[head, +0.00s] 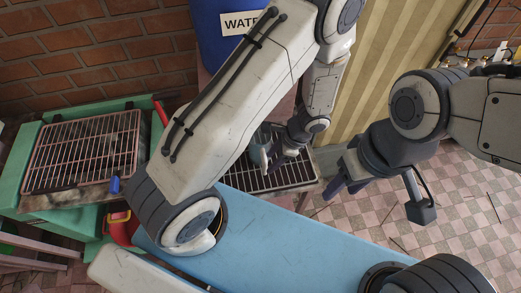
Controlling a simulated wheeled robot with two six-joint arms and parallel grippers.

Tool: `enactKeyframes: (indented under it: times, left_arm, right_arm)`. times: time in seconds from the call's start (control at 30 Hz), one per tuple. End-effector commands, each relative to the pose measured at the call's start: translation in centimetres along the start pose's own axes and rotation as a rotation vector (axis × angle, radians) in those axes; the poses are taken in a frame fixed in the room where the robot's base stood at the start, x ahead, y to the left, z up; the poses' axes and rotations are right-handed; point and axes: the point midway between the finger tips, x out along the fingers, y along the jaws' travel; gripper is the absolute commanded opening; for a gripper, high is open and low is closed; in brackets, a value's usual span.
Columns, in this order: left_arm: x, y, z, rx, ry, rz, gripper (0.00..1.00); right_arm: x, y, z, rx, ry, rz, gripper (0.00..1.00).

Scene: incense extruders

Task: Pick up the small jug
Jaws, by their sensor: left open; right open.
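A small grey-blue vessel (258,154), which looks like the small jug, stands on the dark metal grate (296,174) beyond the blue surface. It is partly hidden by my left arm, and its handle is not clear. My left gripper (277,163) is open, pointing down just right of the vessel and very close to it. I cannot tell whether they touch. My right gripper (344,183) is open and empty, to the right of the grate above the tiled floor.
A blue barrel labelled WATER (214,38) stands behind, against the brick wall. A green stand with a wire grill (84,150) is at the left, with a red object (121,228) below it. A striped yellow panel (385,75) stands behind the grippers. Tiled floor (450,215) is open at right.

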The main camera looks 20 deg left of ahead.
Motion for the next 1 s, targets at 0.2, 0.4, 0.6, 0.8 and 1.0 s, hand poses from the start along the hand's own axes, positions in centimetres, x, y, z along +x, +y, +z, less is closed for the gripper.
enactKeyframes:
  times: [0.2,0.4,0.6,0.8,1.0]
  left_arm:
    - [1.6,0.2,0.1,0.0,-0.001,0.003,0.57]
    - [4.5,0.4,0.0,0.0,-0.002,0.004,0.57]
    - [5.9,0.3,-0.1,-0.001,0.002,0.001,0.57]
    - [5.9,0.3,-0.1,-0.002,0.002,0.0,0.57]
    - [5.9,0.3,-0.1,-0.002,0.002,0.0,0.0]
  right_arm:
    - [-0.4,0.0,0.0,-0.001,0.0,0.0,0.5]
    - [-0.8,-0.1,-0.1,-0.002,0.0,0.0,0.5]
    - [-0.8,-0.1,0.0,-0.002,0.0,0.0,0.5]
    - [-0.8,-0.1,0.0,-0.001,0.0,0.0,0.5]
    - [-0.8,-0.1,0.0,-0.001,0.0,0.0,0.5]
